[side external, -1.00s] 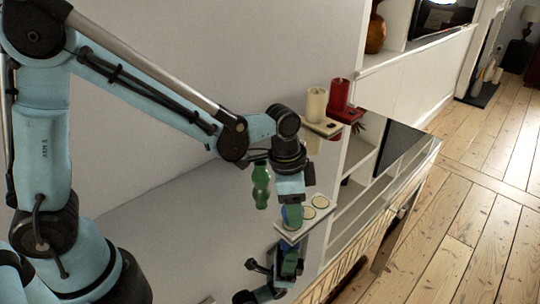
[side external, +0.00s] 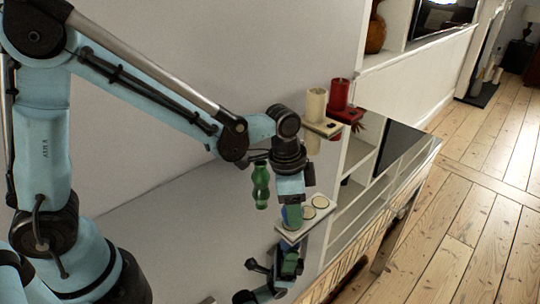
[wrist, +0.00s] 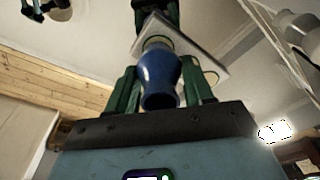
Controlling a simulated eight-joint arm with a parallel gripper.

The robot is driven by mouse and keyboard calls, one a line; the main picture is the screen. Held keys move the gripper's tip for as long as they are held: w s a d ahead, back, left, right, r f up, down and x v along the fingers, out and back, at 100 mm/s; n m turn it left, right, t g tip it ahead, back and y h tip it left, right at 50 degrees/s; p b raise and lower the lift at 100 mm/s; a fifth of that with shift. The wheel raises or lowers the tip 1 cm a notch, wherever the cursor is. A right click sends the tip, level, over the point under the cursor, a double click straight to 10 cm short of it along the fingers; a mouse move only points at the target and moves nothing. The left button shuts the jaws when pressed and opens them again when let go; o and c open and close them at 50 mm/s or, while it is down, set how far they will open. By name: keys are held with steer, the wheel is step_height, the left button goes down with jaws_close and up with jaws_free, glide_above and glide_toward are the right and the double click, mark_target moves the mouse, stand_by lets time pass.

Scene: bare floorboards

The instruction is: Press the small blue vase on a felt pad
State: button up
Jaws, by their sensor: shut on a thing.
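The small blue vase (wrist: 158,82) is between the green fingers of my gripper (side external: 293,216), which is shut on it. Only a sliver of the vase (side external: 285,214) shows in the side view, at the left of the fingers. A pale tray (side external: 313,219) with round felt pads lies under and beside the gripper. Two pads (side external: 320,202) show to the right of the fingers; the spot under the vase is hidden. In the wrist view the tray (wrist: 187,45) is beyond the vase's far end. I cannot tell whether the vase touches a pad.
A green wavy-sided object (side external: 261,187) is just left of my gripper. A cream candle (side external: 315,105) and a red candle (side external: 339,94) stand on small boards behind it. A glossy surface reflects my arm below. Open floorboards (side external: 470,225) lie to the right.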

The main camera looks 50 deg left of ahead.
steer(key=shift+f, duration=0.65)
stand_by(1.9)
steer(key=shift+r, duration=0.1)
steer(key=shift+r, duration=3.45)
